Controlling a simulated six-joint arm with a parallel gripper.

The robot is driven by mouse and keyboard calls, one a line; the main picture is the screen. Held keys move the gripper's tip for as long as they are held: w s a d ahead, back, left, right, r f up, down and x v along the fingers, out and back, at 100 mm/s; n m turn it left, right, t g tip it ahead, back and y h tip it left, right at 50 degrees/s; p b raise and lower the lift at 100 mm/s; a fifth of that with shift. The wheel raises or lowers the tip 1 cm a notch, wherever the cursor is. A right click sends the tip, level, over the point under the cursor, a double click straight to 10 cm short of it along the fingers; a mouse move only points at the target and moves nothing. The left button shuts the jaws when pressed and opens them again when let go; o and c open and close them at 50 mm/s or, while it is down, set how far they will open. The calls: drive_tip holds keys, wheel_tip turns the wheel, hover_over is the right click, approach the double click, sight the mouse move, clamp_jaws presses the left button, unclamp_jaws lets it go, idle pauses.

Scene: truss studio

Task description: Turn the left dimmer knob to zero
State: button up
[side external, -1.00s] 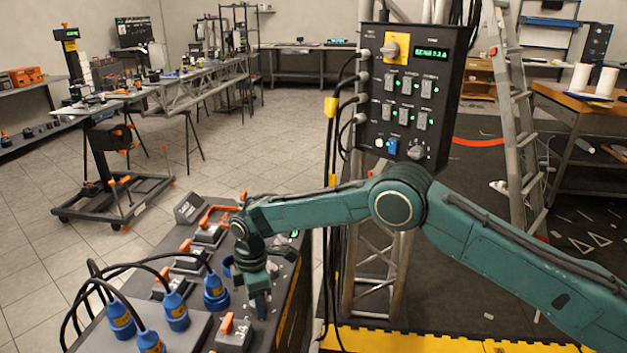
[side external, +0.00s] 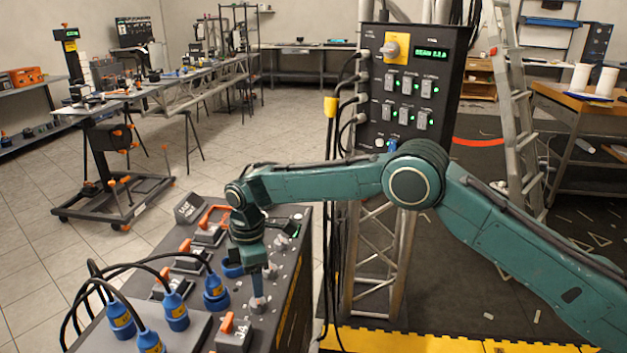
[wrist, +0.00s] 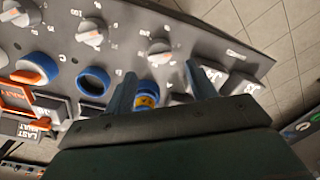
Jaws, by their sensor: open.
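Three pale grey dimmer knobs with pointers and printed scales stand in a row on the grey console in the wrist view: a left knob (wrist: 25,12), a middle knob (wrist: 92,33) and a right knob (wrist: 160,50). Which one the task calls left is not certain from this angle. My gripper (wrist: 160,70) is open, its two blue-green fingers apart and empty. The right knob lies just beyond the gap between the fingertips. In the side view my gripper (side external: 257,290) points down, with its tips just above a grey knob (side external: 259,305). Contact cannot be told.
Blue cable plugs (side external: 175,308) and black cables stand left of my gripper on the console. Orange-handled switches (side external: 190,262) and a blue ring (wrist: 94,81) are close by. A black control box (side external: 415,85) hangs on the truss behind my arm.

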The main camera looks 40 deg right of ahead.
wheel_tip(320, 180, up, 7)
idle(0.3)
drive_tip(key=shift+r, duration=0.1)
drive_tip(key=s+d+r+m+t, duration=0.1)
drive_tip(key=s+d+r+m, duration=0.3)
drive_tip(key=s+d+r, duration=0.5)
drive_tip(key=s+d+r+m+t, duration=0.2)
drive_tip(key=s+d+r+m, duration=0.2)
drive_tip(key=s+d+r, duration=0.5)
drive_tip(key=s+d+m+t, duration=0.1)
drive_tip(key=s+d+m, duration=0.2)
drive_tip(key=s, duration=0.7)
drive_tip(key=s+d+f+m+t, duration=0.1)
drive_tip(key=s+d+m, duration=0.3)
drive_tip(key=s, duration=0.7)
drive_tip(key=shift+s+d+f+t, duration=0.25)
drive_tip(key=shift+t, duration=0.05)
